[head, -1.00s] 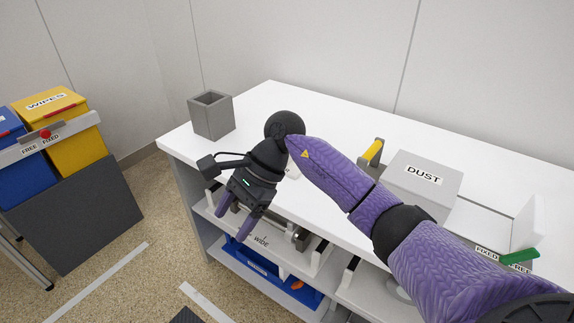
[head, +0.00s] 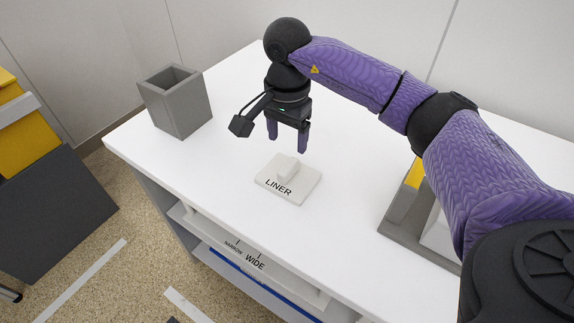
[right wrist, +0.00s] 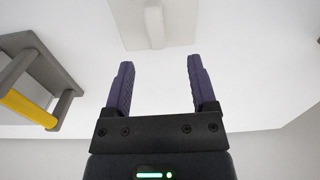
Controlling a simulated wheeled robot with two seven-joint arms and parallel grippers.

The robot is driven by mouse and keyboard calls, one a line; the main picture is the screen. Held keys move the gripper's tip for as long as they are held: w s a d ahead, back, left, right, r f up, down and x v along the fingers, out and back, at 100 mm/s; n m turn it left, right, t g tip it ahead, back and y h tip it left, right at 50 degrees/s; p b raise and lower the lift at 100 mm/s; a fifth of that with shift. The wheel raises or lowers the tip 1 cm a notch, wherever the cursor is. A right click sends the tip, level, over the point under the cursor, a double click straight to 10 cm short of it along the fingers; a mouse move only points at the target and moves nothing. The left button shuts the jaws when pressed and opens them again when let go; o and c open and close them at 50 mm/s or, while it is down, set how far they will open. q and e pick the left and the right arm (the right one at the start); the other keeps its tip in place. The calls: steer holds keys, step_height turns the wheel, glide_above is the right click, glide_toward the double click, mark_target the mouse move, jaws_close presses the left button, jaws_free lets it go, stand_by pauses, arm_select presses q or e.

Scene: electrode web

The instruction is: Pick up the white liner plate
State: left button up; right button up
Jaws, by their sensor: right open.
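The white liner plate (head: 272,191) lies flat on the white tabletop, with a raised block handle (head: 287,168) on it and the word LINER along its front edge. In the right wrist view the plate (right wrist: 130,22) and its handle (right wrist: 154,26) show at the top, beyond the fingertips. My right gripper (head: 287,146) points down above and just behind the plate in the head view. It is open and empty, its two purple fingers (right wrist: 157,68) apart and not touching the plate. My left gripper is not in view.
A grey open box (head: 177,100) stands at the table's back left. A grey holder with a yellow bar (head: 414,174) stands to the right, partly behind my arm. Shelves marked NARROW and WIDE (head: 262,268) lie below the front edge. The tabletop around the plate is clear.

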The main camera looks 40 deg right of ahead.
mark_target(286, 168)
step_height(286, 168, down, 3)
steer(key=shift+a+r+b, duration=0.1)
steer(key=shift+b, duration=0.2)
steer(key=f, duration=0.1)
steer(key=f+b, duration=0.1)
steer(key=f, duration=0.1)
steer(key=s+f+b, duration=0.1)
steer(key=f, duration=0.1)
steer(key=shift+a+f, duration=0.1)
steer(key=shift+a, duration=0.3)
steer(key=shift+c, duration=1.1)
steer(key=c, duration=0.7)
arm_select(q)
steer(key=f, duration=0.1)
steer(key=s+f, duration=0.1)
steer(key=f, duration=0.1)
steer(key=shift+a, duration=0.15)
arm_select(e)
jaws_close()
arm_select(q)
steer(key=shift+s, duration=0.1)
